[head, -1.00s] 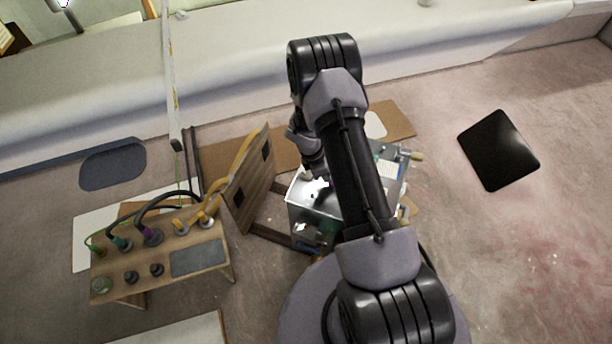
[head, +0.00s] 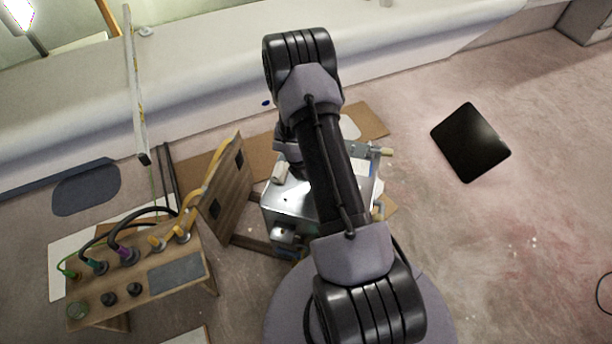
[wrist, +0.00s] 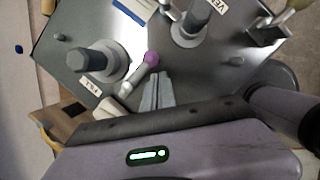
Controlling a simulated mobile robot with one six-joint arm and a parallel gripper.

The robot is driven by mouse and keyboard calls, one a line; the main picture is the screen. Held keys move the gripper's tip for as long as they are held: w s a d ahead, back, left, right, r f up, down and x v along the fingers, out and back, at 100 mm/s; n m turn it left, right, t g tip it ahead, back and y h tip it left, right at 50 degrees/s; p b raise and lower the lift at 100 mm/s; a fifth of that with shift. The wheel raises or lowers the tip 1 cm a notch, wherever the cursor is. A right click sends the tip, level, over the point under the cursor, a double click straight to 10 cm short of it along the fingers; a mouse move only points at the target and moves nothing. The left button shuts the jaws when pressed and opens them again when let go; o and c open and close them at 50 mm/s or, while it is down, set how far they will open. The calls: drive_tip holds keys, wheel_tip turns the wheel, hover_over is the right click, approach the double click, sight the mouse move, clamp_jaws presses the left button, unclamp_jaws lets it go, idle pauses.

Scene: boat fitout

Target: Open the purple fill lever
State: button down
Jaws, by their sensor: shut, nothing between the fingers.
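The purple fill lever shows in the wrist view as a grey bar with a purple ball knob (wrist: 151,59) on its end. It lies on the metal top plate beside a grey post with a label that seems to read FILL (wrist: 90,85). My gripper (wrist: 160,78) is shut and empty, its tips just below and right of the knob. I cannot tell whether they touch the lever. In the head view my arm covers the lever and much of the metal box (head: 284,207).
A second post labelled VENT (wrist: 222,6) stands upper right of the knob. A wooden bench (head: 190,290) with cables and plugs stands left of the box, with an upright wooden panel (head: 226,190) between. A black panel (head: 470,142) lies on the open floor at right.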

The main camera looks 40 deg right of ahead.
drive_tip(key=shift+w+d, duration=0.1)
drive_tip(key=shift+d, duration=0.25)
drive_tip(key=shift+d, duration=0.1)
idle(0.4)
drive_tip(key=shift+w+r, duration=0.1)
drive_tip(key=shift+r, duration=0.05)
